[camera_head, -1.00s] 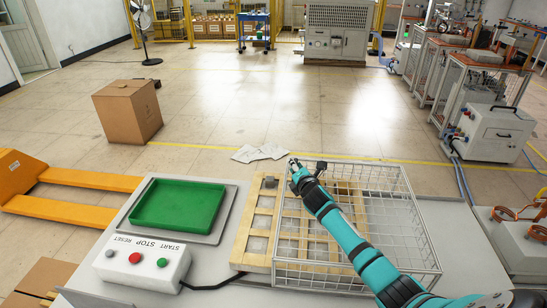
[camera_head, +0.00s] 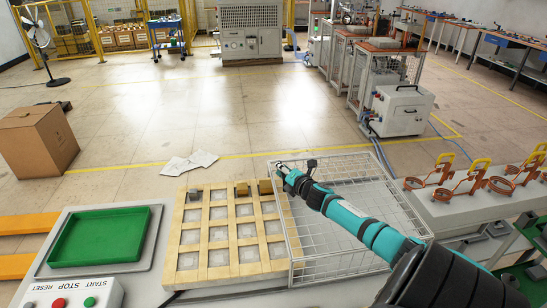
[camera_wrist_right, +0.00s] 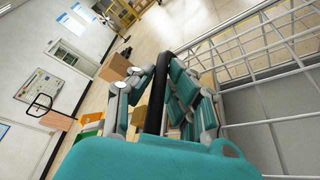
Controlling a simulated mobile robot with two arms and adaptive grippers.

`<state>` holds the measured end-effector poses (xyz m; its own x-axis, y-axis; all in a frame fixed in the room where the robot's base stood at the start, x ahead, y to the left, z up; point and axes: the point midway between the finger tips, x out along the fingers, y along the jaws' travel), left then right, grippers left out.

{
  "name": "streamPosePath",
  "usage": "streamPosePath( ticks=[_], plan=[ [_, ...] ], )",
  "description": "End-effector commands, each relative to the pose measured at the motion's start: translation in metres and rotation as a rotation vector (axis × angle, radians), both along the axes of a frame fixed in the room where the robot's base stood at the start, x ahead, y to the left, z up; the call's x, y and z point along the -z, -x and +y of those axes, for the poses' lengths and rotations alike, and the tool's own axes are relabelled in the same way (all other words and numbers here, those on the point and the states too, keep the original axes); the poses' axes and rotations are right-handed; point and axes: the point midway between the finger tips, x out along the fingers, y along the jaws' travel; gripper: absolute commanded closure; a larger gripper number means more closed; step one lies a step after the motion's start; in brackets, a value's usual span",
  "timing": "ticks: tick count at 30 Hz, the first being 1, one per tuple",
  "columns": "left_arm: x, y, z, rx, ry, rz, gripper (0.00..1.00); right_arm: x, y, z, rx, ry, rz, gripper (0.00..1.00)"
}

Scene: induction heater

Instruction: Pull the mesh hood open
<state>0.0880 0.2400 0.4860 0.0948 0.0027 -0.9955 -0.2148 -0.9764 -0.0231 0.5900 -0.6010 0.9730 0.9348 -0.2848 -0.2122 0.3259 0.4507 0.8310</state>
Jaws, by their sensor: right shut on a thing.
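The mesh hood (camera_head: 345,263) is a box of thin wire in the head view. It stands at the right of the wooden grid tray (camera_head: 175,265), over a plain grey surface, and its left edge runs along the grid's right edge. It also shows in the right wrist view (camera_wrist_right: 262,55). My right gripper (camera_head: 282,170) is at the hood's far left corner. In the wrist view its fingers are shut around a dark upright bar (camera_wrist_right: 156,95), which looks like the hood's handle. My left gripper is not in view.
A green tray (camera_head: 100,236) and a button box (camera_head: 100,292) are left of the grid.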

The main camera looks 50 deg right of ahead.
Motion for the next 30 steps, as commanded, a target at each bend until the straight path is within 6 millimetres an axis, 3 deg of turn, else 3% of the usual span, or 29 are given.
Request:
streamPosePath(
  ticks=[10, 11, 13, 23, 30],
  plan=[
    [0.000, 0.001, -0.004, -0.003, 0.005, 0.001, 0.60, 0.001, 0.001, -0.001, 0.002, -0.002, 0.002, 1.00],
    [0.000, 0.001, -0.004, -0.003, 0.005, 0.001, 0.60, 0.001, 0.001, -0.001, 0.002, -0.002, 0.002, 0.84],
    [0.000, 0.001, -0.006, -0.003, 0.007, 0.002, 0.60, 0.001, 0.001, -0.001, 0.001, -0.002, 0.001, 0.77],
    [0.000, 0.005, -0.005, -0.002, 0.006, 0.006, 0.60, 0.000, 0.004, 0.001, 0.000, -0.001, 0.001, 0.77],
    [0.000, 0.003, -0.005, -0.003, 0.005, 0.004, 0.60, -0.005, 0.037, 0.011, -0.001, -0.002, 0.005, 0.77]
  ],
)
